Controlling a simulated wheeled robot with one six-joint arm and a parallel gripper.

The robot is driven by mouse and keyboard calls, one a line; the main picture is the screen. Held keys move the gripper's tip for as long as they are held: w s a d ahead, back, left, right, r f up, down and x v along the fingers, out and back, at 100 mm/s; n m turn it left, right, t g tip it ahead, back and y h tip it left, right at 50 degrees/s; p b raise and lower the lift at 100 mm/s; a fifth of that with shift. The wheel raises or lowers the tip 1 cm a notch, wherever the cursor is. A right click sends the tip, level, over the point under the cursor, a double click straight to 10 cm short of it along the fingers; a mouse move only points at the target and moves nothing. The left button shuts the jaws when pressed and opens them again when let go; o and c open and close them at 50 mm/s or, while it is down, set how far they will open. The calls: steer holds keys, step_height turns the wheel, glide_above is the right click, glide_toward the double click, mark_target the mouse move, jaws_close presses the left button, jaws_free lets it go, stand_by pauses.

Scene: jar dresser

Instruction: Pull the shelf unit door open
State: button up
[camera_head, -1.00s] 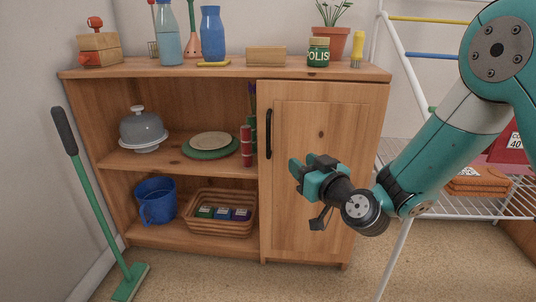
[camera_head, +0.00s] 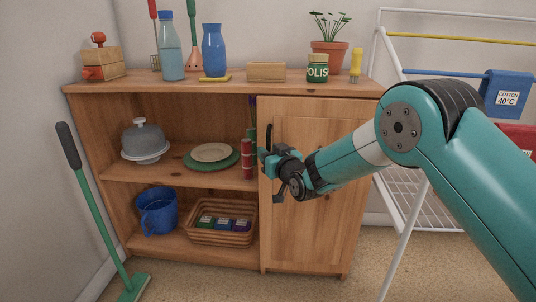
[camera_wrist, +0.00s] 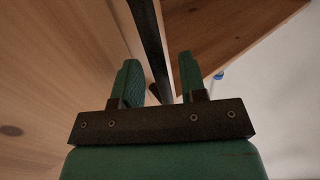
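The shelf unit door (camera_head: 325,225) is a light wooden panel on the right half of the unit, and it looks closed. Its black vertical handle (camera_head: 269,133) is near the door's left edge. My gripper (camera_head: 268,157) is at the handle's lower part and hides some of it. In the wrist view the dark handle bar (camera_wrist: 148,35) runs between the two green fingers of my gripper (camera_wrist: 161,82). The fingers are apart, with visible gaps beside the bar. The door's wood (camera_wrist: 50,60) fills the left of that view.
Open shelves left of the door hold a grey cake dome (camera_head: 145,140), plates (camera_head: 212,153), a blue jug (camera_head: 157,210) and a basket (camera_head: 222,230). Bottles and a potted plant (camera_head: 329,52) stand on top. A white drying rack (camera_head: 405,195) is at right, a green broom (camera_head: 95,215) at left.

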steer(key=shift+w+a, duration=0.2)
steer(key=shift+w, duration=0.15)
steer(key=shift+c, duration=0.3)
jaws_close()
steer(key=shift+s+a, duration=0.1)
